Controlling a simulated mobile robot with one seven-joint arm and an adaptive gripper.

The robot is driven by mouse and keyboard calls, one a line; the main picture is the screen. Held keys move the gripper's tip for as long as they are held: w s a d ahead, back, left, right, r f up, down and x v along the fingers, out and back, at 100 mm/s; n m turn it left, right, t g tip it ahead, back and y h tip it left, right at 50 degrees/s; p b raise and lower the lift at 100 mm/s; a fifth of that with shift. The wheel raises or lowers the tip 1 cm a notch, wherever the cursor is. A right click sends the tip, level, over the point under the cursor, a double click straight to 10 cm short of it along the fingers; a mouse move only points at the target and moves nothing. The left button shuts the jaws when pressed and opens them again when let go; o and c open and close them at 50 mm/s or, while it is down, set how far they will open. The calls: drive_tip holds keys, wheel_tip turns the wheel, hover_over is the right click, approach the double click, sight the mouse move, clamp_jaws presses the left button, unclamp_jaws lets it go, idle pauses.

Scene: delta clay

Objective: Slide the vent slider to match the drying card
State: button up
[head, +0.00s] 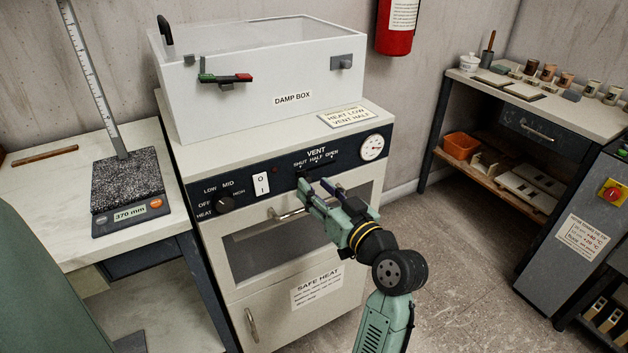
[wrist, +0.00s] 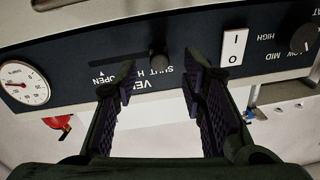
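The drying card (head: 347,117) lies on the oven top and reads HEAT LOW, VENT HALF. The vent slider (wrist: 158,61) is a dark knob on the oven's dark panel, under the VENT scale marked SHUT, HALF, OPEN. The wrist view shows the panel upside down, with the knob near the SHUT and HALF lettering; its exact mark is hard to tell. My gripper (head: 316,184) is in front of the panel, below the VENT lettering. Its fingers are open and empty in the wrist view (wrist: 158,76), one on each side of the knob, apart from it.
The oven panel also has a heat knob (head: 224,204), a white rocker switch (head: 261,184) and a round dial (head: 372,147). The oven door handle (head: 290,214) is below the panel, near my gripper. The damp box (head: 250,100) stands on the oven.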

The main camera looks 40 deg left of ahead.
drive_tip(key=shift+x, duration=1.05)
clamp_jaws()
drive_tip(key=shift+w+d, duration=0.1)
